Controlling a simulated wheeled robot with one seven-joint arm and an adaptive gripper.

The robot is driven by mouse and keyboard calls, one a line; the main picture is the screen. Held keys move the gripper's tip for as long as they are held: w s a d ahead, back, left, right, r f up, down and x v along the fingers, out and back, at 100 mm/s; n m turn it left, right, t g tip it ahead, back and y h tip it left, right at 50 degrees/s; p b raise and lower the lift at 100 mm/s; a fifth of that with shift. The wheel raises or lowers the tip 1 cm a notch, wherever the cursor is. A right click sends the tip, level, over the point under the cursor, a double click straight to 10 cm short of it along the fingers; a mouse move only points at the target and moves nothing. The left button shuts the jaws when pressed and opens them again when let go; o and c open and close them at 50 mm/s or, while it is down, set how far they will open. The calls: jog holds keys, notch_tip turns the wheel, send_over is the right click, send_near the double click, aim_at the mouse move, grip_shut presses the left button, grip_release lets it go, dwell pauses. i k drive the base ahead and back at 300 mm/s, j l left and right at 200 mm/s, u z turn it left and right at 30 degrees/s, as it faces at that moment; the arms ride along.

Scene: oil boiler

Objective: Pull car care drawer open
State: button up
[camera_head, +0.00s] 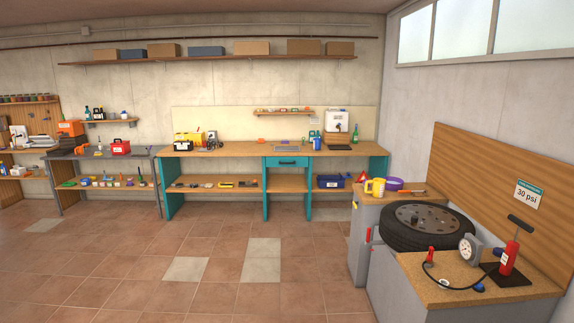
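A teal drawer (287,162) with a dark handle sits under the top of the long workbench at the back wall, and its front looks shut. A grey cabinet (363,245) stands at the right with small red handles on its side, partly hidden by its angle to me. No label naming a car care drawer is readable, so I cannot tell which drawer it is. My gripper does not show in this view.
The long wooden workbench (235,150) has teal legs and a lower shelf. A tire (419,226), a red pump (509,258) and a yellow mug (376,187) are at the right. The tiled floor (150,265) in the middle is free.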

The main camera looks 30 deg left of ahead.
aim_at(270, 161)
jog(key=i+j+u, duration=0.5)
jog(key=i, duration=0.15)
jog(key=i+j+u, duration=0.35)
jog(key=i, duration=0.6)
jog(key=i+j+u, duration=0.1)
jog(key=i+u, duration=0.3)
jog(key=i, duration=4.8)
jog(key=i+j+z, duration=0.15)
jog(key=i+z, duration=0.2)
jog(key=i, duration=0.5)
